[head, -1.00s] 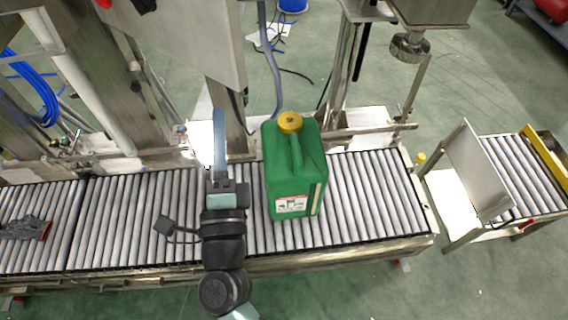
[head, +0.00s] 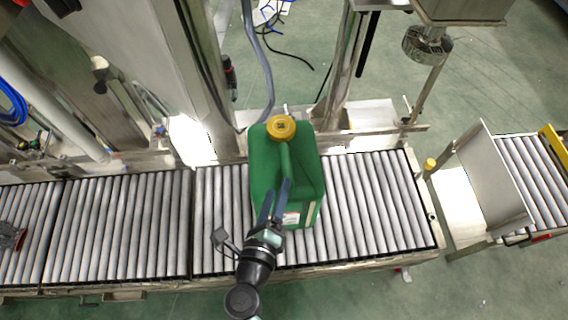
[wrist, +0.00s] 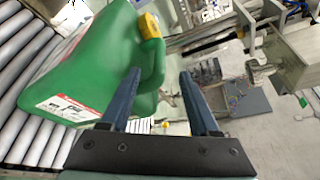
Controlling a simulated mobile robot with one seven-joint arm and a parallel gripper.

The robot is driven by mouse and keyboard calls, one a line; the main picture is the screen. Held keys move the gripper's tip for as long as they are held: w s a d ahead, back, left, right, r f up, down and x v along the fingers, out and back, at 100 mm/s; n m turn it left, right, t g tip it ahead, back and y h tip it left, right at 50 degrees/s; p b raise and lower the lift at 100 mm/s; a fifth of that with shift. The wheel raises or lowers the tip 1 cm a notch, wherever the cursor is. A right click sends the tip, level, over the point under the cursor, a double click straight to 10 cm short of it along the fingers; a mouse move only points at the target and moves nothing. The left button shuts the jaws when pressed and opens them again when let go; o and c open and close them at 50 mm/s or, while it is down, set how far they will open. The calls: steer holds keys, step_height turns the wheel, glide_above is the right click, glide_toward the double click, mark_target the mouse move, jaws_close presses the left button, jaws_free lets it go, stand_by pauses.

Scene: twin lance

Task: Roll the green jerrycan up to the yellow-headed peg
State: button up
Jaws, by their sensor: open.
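The green jerrycan (head: 308,172) with a yellow cap (head: 281,127) stands upright on the roller conveyor in the head view. The yellow-headed peg (head: 430,164) is to its right, just past the conveyor's right end. My gripper (head: 276,186) is open at the jerrycan's front side, its two blue fingers pointing up over the can near the handle. In the wrist view the jerrycan (wrist: 95,62) fills the upper left, and my gripper (wrist: 158,80) shows a wide gap between its fingers. The left finger overlaps the can; I cannot tell whether it touches.
The roller conveyor (head: 381,205) is clear between jerrycan and peg. Metal posts and a machine frame (head: 190,70) stand behind it. An upright plate (head: 494,178) and a second roller section (head: 535,175) are at right. A dark object (head: 10,237) lies at far left.

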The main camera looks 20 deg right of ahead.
mark_target(286, 161)
steer(key=b+x, duration=0.1)
steer(key=x, duration=0.9)
jaws_close()
stand_by(1.2)
